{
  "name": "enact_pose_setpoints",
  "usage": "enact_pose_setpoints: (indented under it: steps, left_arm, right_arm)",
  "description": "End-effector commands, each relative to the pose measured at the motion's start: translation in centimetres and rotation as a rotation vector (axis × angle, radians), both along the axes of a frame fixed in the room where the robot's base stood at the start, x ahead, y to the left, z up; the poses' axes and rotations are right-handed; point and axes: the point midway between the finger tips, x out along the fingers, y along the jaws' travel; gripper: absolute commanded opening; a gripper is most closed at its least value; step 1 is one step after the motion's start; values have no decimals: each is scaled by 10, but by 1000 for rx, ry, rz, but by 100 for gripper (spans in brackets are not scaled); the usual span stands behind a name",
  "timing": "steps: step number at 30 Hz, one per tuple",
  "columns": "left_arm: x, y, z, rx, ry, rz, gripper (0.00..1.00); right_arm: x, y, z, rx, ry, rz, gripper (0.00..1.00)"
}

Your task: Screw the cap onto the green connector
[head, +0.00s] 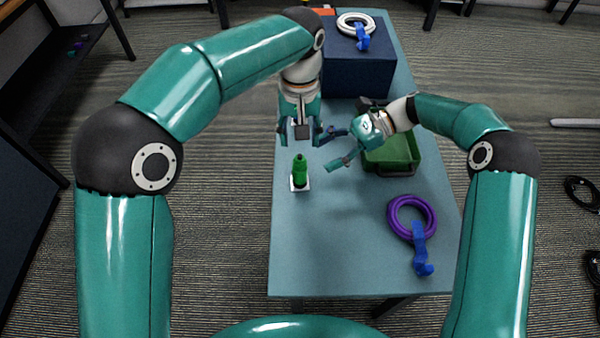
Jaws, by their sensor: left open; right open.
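The green connector (300,174) stands upright on a small white base on the table's left part. Its top is narrower; I cannot tell whether that top is a separate cap, and no loose cap is visible. My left gripper (300,138) points down just behind and above the connector, open, with its fingers apart and nothing visible between them. My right gripper (338,148) is open and empty, reaching in from the right, to the right of and behind the connector, with its fingers pointing left. Neither gripper appears to touch the connector.
A green tray (409,168) lies partly behind my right gripper. A purple cable coil (392,218) with a blue tie lies front right. A blue box (360,80) at the back carries a white cable coil (345,20). The table's front left (325,250) is clear.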

Motion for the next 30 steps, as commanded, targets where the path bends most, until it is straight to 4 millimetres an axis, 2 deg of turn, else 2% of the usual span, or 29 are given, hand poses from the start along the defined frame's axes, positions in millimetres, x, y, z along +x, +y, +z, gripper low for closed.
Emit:
enact_pose_setpoints:
  steps: [6,12,25,26,30]
  left_arm:
    - [0,0,0,0,0,0,52]
    - [0,0,0,0,0,0,52]
    - [0,0,0,0,0,-1,52]
    - [0,0,0,0,0,-1,52]
    - [0,0,0,0,0,-1,52]
  right_arm:
    - [-12,37,-16,0,3,2,66]
    - [-18,58,-25,0,2,1,66]
    - [-20,65,-29,0,1,-1,66]
    - [-20,65,-29,0,1,-1,64]
    - [-20,65,-29,0,1,-1,41]
